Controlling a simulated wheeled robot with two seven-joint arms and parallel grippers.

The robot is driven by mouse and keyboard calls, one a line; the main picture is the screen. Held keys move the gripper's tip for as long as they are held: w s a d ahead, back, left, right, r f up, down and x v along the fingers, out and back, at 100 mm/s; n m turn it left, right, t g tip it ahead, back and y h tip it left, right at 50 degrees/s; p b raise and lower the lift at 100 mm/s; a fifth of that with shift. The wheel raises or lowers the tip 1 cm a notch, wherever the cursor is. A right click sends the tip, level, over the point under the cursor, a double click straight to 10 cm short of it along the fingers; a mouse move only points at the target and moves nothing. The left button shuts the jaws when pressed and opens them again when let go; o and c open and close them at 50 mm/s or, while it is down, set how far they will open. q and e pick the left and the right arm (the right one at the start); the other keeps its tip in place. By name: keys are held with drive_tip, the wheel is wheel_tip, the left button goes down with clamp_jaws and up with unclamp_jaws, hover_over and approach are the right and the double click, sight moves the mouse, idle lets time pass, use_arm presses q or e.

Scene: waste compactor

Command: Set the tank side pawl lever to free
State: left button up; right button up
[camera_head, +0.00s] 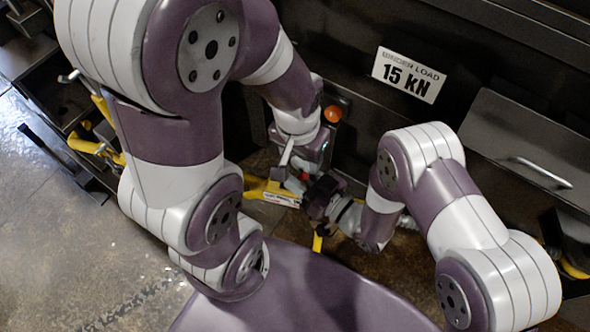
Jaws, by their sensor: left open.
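A yellow lever-like part (265,191) with a small white label sits low on the dark machine front, near the picture's middle. I cannot tell for sure whether it is the tank side pawl lever, and its label is too small to read. My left gripper (298,170) is open just above and right of this yellow part. I cannot tell whether they touch. My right gripper (322,196) is a dark shape close beside and below the left one. Its fingers are too small and dark to read. The two grippers partly hide the machine parts behind them.
An orange-red round button or lamp (333,113) sits above the grippers. A "15 kN" load sign (408,75) is on the dark panel. More yellow parts (95,146) show at the left. A panel with a metal handle (541,172) is at the right. The floor (75,250) is clear at lower left.

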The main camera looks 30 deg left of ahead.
clamp_jaws()
use_arm(q)
drive_tip(key=shift+r, duration=0.1)
drive_tip(key=shift+r+p, duration=0.6)
drive_tip(key=shift+p, duration=0.05)
use_arm(e)
drive_tip(key=shift+a+r+h, duration=0.1)
drive_tip(key=shift+r+h, duration=0.2)
drive_tip(key=h+p, duration=0.1)
drive_tip(key=a+n+h+p, duration=0.1)
drive_tip(key=p, duration=0.1)
drive_tip(key=h+p, duration=0.1)
drive_tip(key=p, duration=0.1)
drive_tip(key=shift+s+a+r+g, duration=0.2)
drive_tip(key=shift+s+a+g, duration=0.1)
drive_tip(key=shift+a, duration=0.1)
drive_tip(key=shift+a+f+n+h+p, duration=0.2)
drive_tip(key=shift+a+n+h+p, duration=0.3)
drive_tip(key=shift+h+p, duration=0.3)
use_arm(q)
wheel_tip(320, 180, up, 7)
drive_tip(key=shift+r+p, duration=0.15)
drive_tip(key=shift+p, duration=0.2)
use_arm(e)
drive_tip(key=shift+s+a+f+h, duration=0.1)
drive_tip(key=shift+a+f+h, duration=0.15)
drive_tip(key=shift+h, duration=0.35)
